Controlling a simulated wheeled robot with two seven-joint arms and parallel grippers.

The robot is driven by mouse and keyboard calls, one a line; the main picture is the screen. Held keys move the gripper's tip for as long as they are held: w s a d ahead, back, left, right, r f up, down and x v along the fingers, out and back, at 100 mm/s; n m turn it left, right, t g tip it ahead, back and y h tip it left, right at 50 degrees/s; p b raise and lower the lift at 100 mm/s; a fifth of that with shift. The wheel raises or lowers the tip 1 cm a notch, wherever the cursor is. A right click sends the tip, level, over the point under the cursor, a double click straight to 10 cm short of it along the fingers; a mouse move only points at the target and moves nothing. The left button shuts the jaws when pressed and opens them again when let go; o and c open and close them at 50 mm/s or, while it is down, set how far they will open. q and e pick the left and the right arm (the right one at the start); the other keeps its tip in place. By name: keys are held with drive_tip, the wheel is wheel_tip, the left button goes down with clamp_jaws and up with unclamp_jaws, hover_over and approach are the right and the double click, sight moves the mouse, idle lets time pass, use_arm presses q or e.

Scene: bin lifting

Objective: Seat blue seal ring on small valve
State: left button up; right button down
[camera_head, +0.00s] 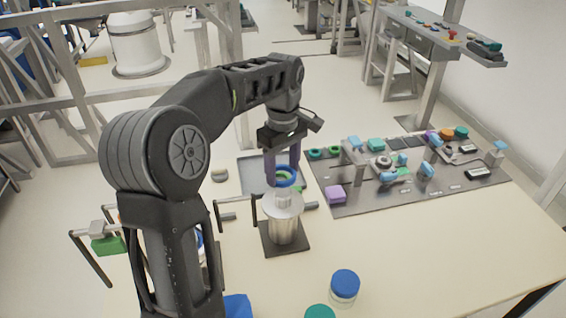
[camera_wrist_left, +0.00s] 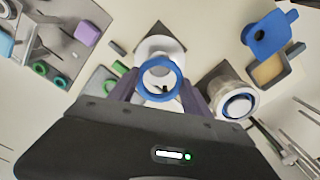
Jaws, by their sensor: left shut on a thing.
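The blue seal ring (camera_head: 285,183) is between the fingers of my left gripper (camera_head: 283,170), which is shut on it. In the head view the ring is held level, right above the top stub of a silver-white valve (camera_head: 284,222) on a dark square base. I cannot tell whether ring and valve touch. In the left wrist view the ring (camera_wrist_left: 180,80) is in front of the white valve (camera_wrist_left: 157,45), roughly over it and hiding part of it. The left gripper's fingers (camera_wrist_left: 160,95) flank the ring. My right gripper is not in view.
Another valve with a blue ring (camera_wrist_left: 238,106) stands beside it in the left wrist view. A dark board (camera_head: 400,190) with several small parts lies at right. A blue-lidded jar (camera_head: 344,285) and a teal lid (camera_head: 320,312) are near the front. The table's right front is clear.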

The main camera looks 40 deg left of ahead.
sight(284, 193)
use_arm(q)
drive_tip(key=shift+f, duration=0.9)
drive_tip(key=shift+f+b, duration=0.75)
drive_tip(key=shift+f, duration=0.4)
drive_tip(key=shift+d, duration=0.2)
drive_tip(key=shift+r, duration=0.1)
drive_tip(key=shift+f+b, duration=0.45)
drive_tip(key=shift+f, duration=0.8)
idle(1.3)
drive_tip(key=shift+f, duration=0.3)
drive_tip(key=shift+f+b, duration=0.5)
drive_tip(key=shift+f, duration=0.05)
idle(0.8)
drive_tip(key=o, duration=1.2)
